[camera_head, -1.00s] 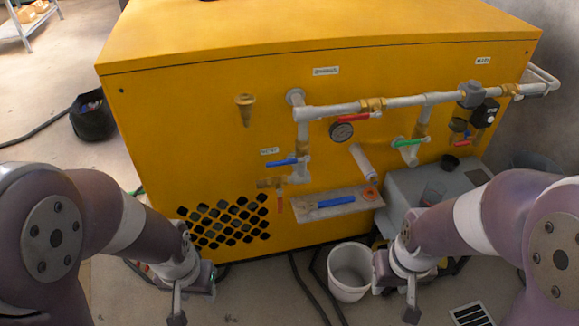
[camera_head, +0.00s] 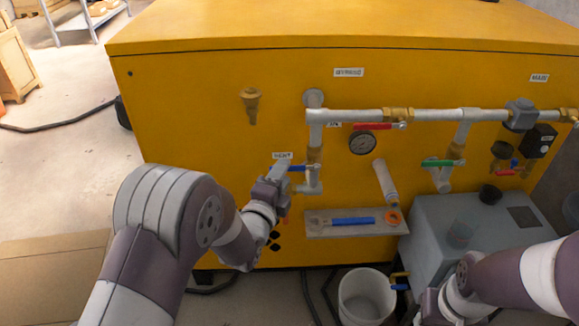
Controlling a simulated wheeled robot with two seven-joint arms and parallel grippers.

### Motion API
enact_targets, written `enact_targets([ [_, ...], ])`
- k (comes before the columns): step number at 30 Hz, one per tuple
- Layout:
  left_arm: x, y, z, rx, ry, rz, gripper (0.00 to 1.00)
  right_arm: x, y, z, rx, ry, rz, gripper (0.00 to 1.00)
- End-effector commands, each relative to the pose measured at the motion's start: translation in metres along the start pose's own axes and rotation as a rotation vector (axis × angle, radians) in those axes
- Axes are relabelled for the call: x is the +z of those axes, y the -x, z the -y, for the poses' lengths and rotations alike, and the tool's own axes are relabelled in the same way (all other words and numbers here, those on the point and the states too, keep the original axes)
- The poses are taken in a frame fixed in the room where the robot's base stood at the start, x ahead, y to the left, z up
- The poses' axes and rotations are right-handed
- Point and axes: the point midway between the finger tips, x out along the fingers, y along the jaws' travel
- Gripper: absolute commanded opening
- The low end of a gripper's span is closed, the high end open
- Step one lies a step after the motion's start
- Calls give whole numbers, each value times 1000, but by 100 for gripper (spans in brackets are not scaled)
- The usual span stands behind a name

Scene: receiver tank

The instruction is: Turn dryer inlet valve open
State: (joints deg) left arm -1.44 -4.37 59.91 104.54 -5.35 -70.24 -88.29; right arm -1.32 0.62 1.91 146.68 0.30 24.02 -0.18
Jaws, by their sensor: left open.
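Several lever valves sit on the pipework of the yellow cabinet (camera_head: 200,100); the small labels are too blurred to tell for sure which is the dryer inlet valve. A red lever (camera_head: 372,126) lies level on the upper pipe, a green lever (camera_head: 440,163) lies level at the right, and a blue lever (camera_head: 301,168) lies level on the left branch. My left gripper (camera_head: 282,172) is open at the blue lever's left end, partly covering the fittings there; contact cannot be told. My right gripper (camera_head: 428,310) is low at the bottom edge, its fingers not clearly visible.
A pressure gauge (camera_head: 362,143) hangs under the red lever. A shelf (camera_head: 318,231) below holds a blue-handled tool (camera_head: 352,220) and an orange ring (camera_head: 393,217). A white bucket (camera_head: 366,298) and a grey box (camera_head: 425,235) stand below. A cardboard box (camera_head: 50,275) is at lower left.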

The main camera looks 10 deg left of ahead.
Motion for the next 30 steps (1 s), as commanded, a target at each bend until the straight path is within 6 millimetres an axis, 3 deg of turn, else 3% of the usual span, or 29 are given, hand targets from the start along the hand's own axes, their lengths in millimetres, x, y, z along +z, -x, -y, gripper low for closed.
enact_targets([
  [7,0,-40,-1,-1,2,0,44,1,-9,0,0,0,0,43],
  [19,0,-49,0,2,2,0,44,1,-9,0,0,0,0,43],
  [23,0,-49,0,2,2,0,1,1,-9,0,0,0,0,43],
  [30,0,-49,-2,0,8,0,0,1,-11,0,0,0,0,43],
])
